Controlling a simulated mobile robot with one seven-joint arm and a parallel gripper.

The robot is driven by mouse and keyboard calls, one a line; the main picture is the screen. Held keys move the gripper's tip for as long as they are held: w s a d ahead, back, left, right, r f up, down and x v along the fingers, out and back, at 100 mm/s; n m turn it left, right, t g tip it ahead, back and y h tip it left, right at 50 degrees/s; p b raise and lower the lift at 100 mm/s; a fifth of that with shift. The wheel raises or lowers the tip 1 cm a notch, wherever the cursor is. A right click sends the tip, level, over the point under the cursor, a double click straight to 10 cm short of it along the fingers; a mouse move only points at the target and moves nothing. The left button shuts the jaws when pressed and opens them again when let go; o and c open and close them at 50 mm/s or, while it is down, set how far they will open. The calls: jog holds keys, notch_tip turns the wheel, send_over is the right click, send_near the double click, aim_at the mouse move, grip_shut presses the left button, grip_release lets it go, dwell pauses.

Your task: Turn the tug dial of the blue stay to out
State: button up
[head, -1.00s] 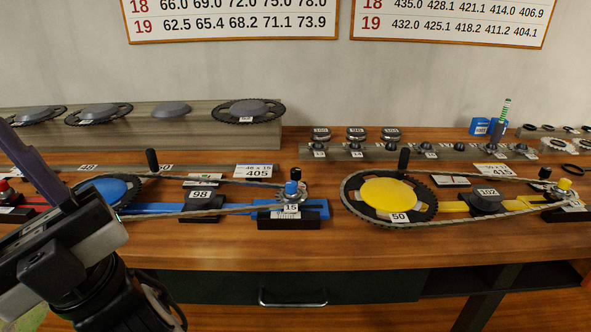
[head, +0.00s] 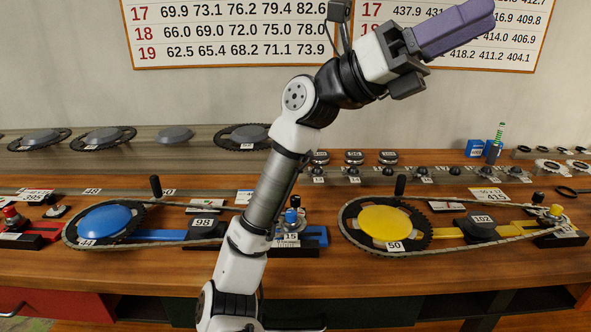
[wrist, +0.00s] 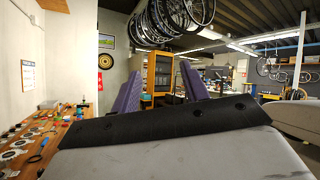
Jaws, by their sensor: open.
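The blue stay (head: 172,235) lies on the bench left of centre in the head view. It has a blue-domed chainring at its left, a chain around it and a block labelled 98. At its right end are a blue-topped knob (head: 291,215) and a part labelled 15. I cannot tell the tug dial or its setting clearly at this size. My arm crosses in front of the stay's right part and hides some of it. My gripper (head: 462,22) is raised high at the upper right, far from the stay. Its two purple fingers stand apart and empty in the wrist view (wrist: 158,88).
A yellow stay (head: 450,232) with its own chain lies to the right. A red stay (head: 40,232) is at the far left. Racks of chainrings and small parts line the back. Wall charts hang behind my gripper. The wrist view looks across the workshop.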

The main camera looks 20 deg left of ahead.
jog(key=w+d+f+n+t+y+p, duration=0.1)
jog(key=w+d+f+n+t+y, duration=0.15)
jog(key=w+d+f+y, duration=0.4)
jog(key=w+d+f+t+y, duration=0.1)
jog(key=w+d+f+t, duration=0.15)
jog(key=w+f, duration=0.35)
jog(key=n+y+p, duration=0.4)
jog(key=n+y, duration=0.3)
jog(key=y, duration=0.9)
send_over(296, 197)
notch_tip(296, 197, down, 13)
jog(key=shift+m, duration=0.25)
notch_tip(296, 197, down, 13)
jog(key=p, duration=0.2)
jog(key=shift+s+p, duration=0.1)
jog(key=shift+p, duration=0.25)
grip_shut()
jog(key=c, duration=1)
grip_release()
